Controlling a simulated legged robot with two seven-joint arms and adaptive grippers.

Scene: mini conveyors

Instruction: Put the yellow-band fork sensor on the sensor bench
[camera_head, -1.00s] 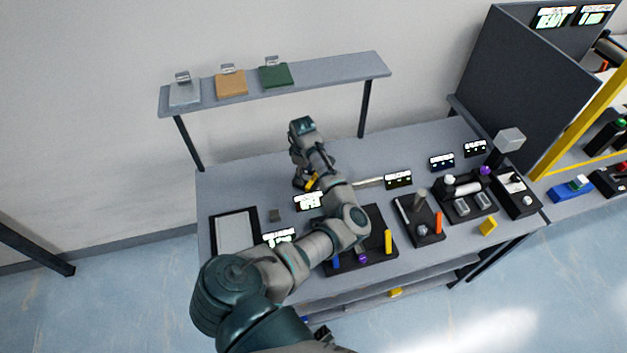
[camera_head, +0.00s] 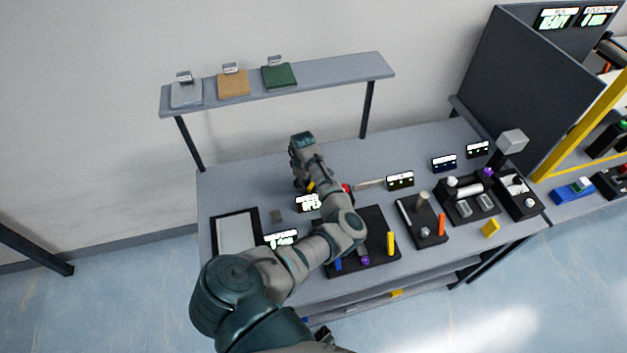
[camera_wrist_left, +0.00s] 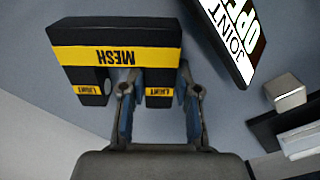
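The yellow-band fork sensor (camera_wrist_left: 112,54) is a black two-pronged block in the left wrist view, with "MESH" and "LIGHT" on its yellow bands. My left gripper (camera_wrist_left: 157,85) is open, with one finger in the slot between the prongs and the other outside the right prong. Gaps show beside that prong. In the head view my left gripper (camera_head: 303,185) is low over the back of the table, mostly hidden by my arm; a bit of yellow (camera_head: 311,187) shows beside it. I cannot tell which fixture is the sensor bench. My right gripper is out of view.
A small display (camera_head: 308,203) stands close to my gripper, and a small grey block (camera_wrist_left: 286,92) lies near it. A black fixture with coloured posts (camera_head: 378,262) is under my forearm. More black fixtures (camera_head: 428,238) fill the right side. A shelf (camera_head: 330,74) stands behind.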

